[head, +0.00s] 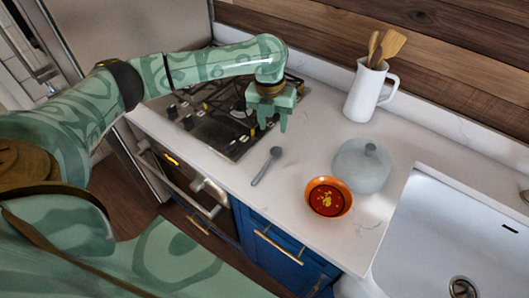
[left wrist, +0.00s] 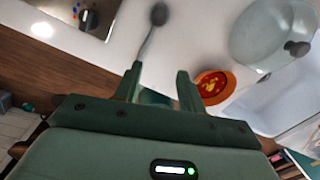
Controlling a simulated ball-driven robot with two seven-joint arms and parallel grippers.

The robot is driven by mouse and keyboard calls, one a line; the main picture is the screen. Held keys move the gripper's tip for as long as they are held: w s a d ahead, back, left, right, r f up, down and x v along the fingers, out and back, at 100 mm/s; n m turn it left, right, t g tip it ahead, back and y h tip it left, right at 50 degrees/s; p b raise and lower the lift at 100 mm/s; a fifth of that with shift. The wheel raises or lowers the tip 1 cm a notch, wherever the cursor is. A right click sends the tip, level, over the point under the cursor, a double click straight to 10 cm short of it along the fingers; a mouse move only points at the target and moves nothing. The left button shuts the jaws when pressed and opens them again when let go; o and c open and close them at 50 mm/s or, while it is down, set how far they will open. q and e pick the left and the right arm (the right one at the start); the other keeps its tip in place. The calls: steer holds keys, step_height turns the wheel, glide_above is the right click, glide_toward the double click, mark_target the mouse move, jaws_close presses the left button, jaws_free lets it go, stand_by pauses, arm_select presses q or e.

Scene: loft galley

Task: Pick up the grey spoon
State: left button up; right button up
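The grey spoon (head: 267,165) lies on the white countertop, between the stove and an orange bowl, its bowl end pointing to the back. My left gripper (head: 273,122) is above the counter by the stove's right edge, behind the spoon and apart from it. Its two fingers point down, with a gap between them and nothing held. In the left wrist view the spoon (left wrist: 153,30) shows beyond the fingers of my left gripper (left wrist: 158,80), its handle end partly hidden behind the left finger. My right gripper is in neither view.
An orange bowl (head: 328,197) with red contents and a grey-green lidded pot (head: 361,166) stand right of the spoon. A white pitcher (head: 367,92) with wooden utensils stands at the back. The stove (head: 222,120) is left, the sink (head: 440,240) right. Counter around the spoon is clear.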

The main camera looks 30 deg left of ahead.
arm_select(q)
steer(key=m, duration=0.2)
steer(key=b, duration=0.3)
glide_above(267, 164)
steer(key=shift+m+g+y, duration=0.3)
steer(key=shift+m+y, duration=0.1)
step_height(267, 164, down, 10)
steer(key=shift+w+f, duration=0.1)
steer(key=shift+w, duration=0.05)
steer(key=shift+f, duration=0.55)
step_height(267, 164, down, 5)
steer(key=shift+r+b, duration=0.15)
steer(key=shift+b, duration=0.4)
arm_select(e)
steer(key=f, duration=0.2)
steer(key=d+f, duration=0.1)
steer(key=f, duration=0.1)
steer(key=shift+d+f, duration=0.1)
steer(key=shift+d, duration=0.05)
arm_select(q)
jaws_close()
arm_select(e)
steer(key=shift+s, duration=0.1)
